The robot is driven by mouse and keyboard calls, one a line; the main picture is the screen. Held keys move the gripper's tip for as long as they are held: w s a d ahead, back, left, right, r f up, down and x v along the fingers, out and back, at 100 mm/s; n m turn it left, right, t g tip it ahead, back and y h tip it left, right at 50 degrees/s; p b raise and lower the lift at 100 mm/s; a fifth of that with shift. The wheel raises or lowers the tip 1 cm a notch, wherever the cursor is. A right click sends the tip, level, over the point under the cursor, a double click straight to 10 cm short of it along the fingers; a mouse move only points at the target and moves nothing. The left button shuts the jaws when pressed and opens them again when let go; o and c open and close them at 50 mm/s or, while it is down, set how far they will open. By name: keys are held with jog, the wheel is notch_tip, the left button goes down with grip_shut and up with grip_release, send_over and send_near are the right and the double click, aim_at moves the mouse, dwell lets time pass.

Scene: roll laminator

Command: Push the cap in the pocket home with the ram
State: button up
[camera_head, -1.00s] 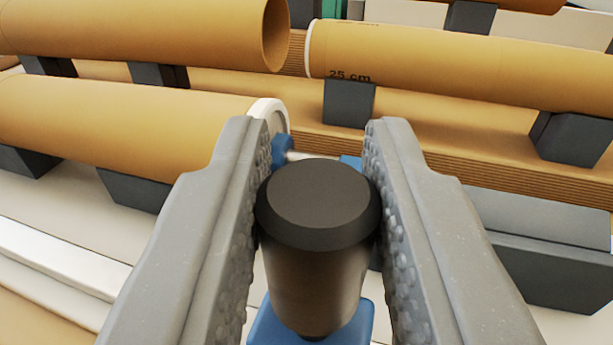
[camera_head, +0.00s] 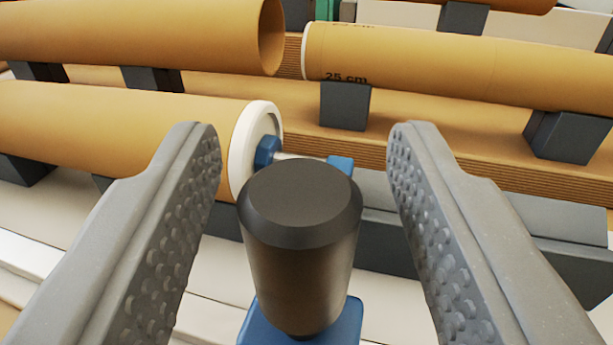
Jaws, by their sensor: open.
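My gripper (camera_head: 303,140) is open, with one finger on each side of a black knob (camera_head: 300,235) and clear gaps to it. The knob stands on a blue base (camera_head: 342,325) at the bottom of the view. Behind it, the ram, a blue head (camera_head: 267,152) on a silver rod (camera_head: 300,156), points left. The ram head is at the face of the white cap (camera_head: 254,135). The cap sits at the right end of a brown tube (camera_head: 120,125); whether it is fully seated I cannot tell.
Another brown tube (camera_head: 130,32) lies behind at the left. A tube marked 25 cm (camera_head: 450,68) lies at the right on dark blocks (camera_head: 345,106). A grey-black block (camera_head: 480,225) stands right of the knob, behind my right finger.

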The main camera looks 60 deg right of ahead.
jog(key=b+v, duration=0.1)
jog(key=v, duration=1.2)
jog(key=shift+a+b, duration=0.2)
jog(key=shift+b, duration=0.1)
jog(key=shift+s, duration=0.1)
